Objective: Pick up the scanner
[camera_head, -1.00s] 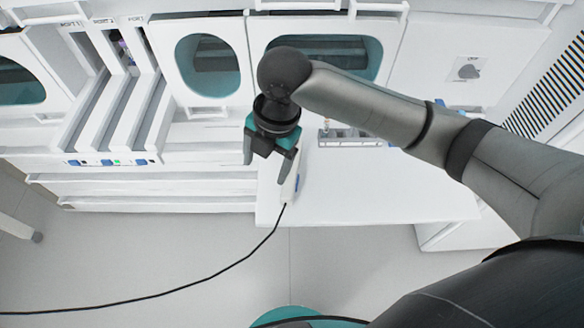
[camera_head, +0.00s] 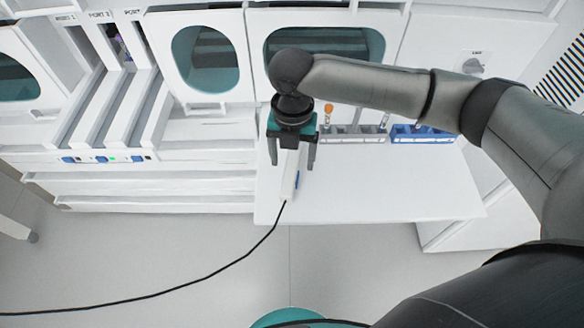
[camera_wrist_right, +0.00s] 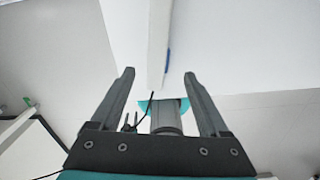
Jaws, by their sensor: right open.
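The scanner (camera_head: 289,180) is a slim white device with a blue mark on its side and a black cable at its near end. It is at the left end of the white table (camera_head: 390,190). My right gripper (camera_head: 291,163) is open, with one finger on each side of the scanner in the head view. In the right wrist view the scanner (camera_wrist_right: 158,40) appears beyond and between the open fingertips (camera_wrist_right: 159,75), with no visible contact. The gripper hides the scanner's far end. My left gripper is not in view.
A grey rack (camera_head: 350,138) with an orange-capped tube (camera_head: 328,108) and a blue rack (camera_head: 418,134) stand at the table's back. The black cable (camera_head: 215,272) trails left over the floor. A white unit with slots (camera_head: 110,105) stands left. The table's front right is clear.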

